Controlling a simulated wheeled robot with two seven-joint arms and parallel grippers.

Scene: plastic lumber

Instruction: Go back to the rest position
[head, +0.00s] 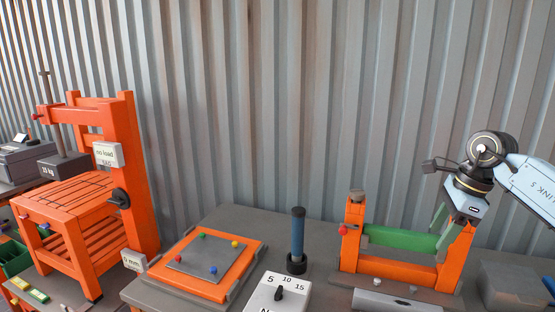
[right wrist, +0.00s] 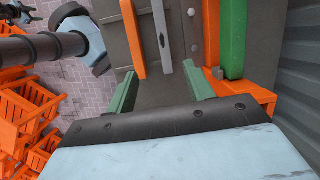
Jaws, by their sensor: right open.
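My right gripper (head: 445,226) comes in from the right in the head view, above the right side of an orange stand (head: 356,214). In the right wrist view its two green fingers (right wrist: 160,88) are spread apart with nothing between them, so it is open and empty. A green bar (head: 400,239) lies across the orange stand, just left of the fingers in the head view. In the right wrist view the green bar (right wrist: 232,38) runs beyond the fingers, beside them. I cannot tell whether a finger touches the stand. My left gripper is not in view.
A dark blue cylinder (head: 298,235) stands upright on the grey table (head: 240,219). Left of it is an orange board (head: 185,283) with a grey plate and coloured knobs. A tall orange press (head: 138,170) stands far left. A corrugated wall (head: 300,100) closes off the back.

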